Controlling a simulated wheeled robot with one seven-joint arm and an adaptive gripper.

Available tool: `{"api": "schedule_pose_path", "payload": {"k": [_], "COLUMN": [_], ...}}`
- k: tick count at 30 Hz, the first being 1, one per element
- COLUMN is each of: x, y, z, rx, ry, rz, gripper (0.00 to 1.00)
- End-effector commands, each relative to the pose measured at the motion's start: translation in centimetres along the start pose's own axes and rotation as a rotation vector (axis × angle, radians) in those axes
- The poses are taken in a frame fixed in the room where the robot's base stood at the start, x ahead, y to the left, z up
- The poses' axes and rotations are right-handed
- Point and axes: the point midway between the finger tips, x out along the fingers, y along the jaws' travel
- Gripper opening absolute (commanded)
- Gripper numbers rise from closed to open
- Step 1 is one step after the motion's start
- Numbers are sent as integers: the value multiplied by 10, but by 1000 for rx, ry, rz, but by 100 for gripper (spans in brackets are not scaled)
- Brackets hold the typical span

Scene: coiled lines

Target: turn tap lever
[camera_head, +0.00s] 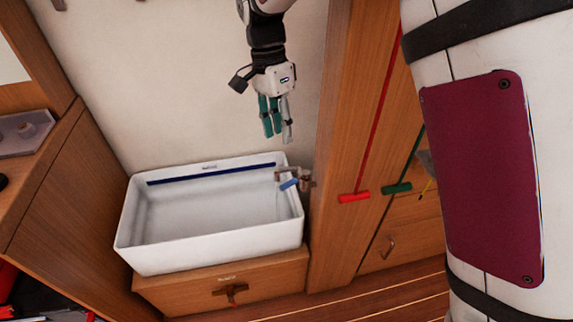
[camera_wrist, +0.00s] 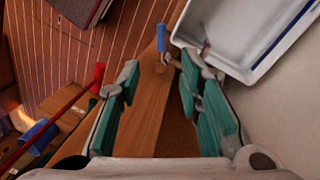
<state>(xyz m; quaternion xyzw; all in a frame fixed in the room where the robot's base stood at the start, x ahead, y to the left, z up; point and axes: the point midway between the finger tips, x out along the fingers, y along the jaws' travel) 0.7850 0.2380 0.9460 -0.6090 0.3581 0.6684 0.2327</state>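The tap (camera_head: 306,179) is a small metal fitting at the right rim of the white sink (camera_head: 130,232), with a short blue lever (camera_head: 289,184) pointing left over the basin. In the wrist view the blue lever (camera_wrist: 161,38) shows beyond and between my fingertips, beside the sink corner (camera_wrist: 245,75). My gripper (camera_head: 277,138) hangs fingers down in front of the wall, above the back right of the sink and apart from the tap. In the wrist view its teal fingers (camera_wrist: 160,66) are spread with nothing between them.
A wooden post (camera_head: 345,120) stands right of the tap. A wooden drawer (camera_head: 190,287) sits under the sink. A wooden cabinet (camera_head: 70,200) stands left.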

Motion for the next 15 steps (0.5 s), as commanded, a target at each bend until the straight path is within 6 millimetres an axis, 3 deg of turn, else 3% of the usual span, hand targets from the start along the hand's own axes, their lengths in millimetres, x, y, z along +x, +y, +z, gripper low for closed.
{"api": "schedule_pose_path", "payload": {"k": [5,15], "x": [14,78], "y": [-2,-1], "z": [1,1], "rx": [5,3], "ry": [1,0], "rz": [2,4], "gripper": [33,33]}}
